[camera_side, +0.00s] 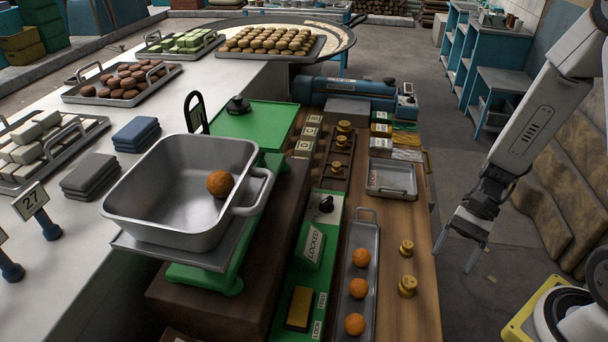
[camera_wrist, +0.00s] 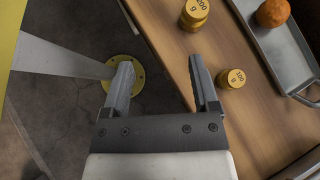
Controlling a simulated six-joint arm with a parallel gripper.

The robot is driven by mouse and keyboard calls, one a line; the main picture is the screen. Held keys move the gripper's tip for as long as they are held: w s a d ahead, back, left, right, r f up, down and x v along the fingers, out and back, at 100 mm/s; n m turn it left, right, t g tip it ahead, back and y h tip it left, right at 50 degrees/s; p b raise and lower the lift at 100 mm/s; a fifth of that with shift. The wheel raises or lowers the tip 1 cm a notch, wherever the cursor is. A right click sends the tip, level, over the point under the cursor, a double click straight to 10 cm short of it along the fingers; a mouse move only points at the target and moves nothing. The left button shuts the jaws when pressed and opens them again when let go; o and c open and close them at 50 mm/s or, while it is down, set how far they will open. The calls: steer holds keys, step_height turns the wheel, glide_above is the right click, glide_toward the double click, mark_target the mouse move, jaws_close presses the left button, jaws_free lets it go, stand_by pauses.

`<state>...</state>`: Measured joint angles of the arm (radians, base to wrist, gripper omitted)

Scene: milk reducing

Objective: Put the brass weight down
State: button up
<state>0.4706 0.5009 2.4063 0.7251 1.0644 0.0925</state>
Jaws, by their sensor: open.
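Two brass weights stand apart and upright on the wooden bench top, right of the tray of orange balls. In the side view the smaller weight (camera_side: 407,248) is farther back and the taller one (camera_side: 407,287) is nearer the front. In the wrist view the smaller is marked 100 g (camera_wrist: 232,79) and the taller 200 g (camera_wrist: 194,14). My gripper (camera_side: 462,252) hangs past the bench's right edge, open and empty. In the wrist view my gripper (camera_wrist: 160,75) has its right finger near the 100 g weight; I cannot tell whether they touch.
Several brass weights stand in a wooden rack (camera_side: 337,165). A balance holds a metal pan (camera_side: 165,210) with an orange ball, and a green plate (camera_side: 250,118). A long tray (camera_side: 367,235) holds orange balls. A small metal tray (camera_side: 391,178) stands behind the loose weights, with bare bench between.

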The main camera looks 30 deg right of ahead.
steer(key=w+r+n+t+h, duration=0.4)
steer(key=n+h, duration=0.5)
steer(key=n, duration=0.4)
steer(key=shift+w+d+r+n+t+h, duration=0.2)
steer(key=shift+w+r+n+t+h, duration=0.3)
steer(key=shift+w, duration=0.7)
steer(key=shift+f, duration=0.25)
stand_by(0.5)
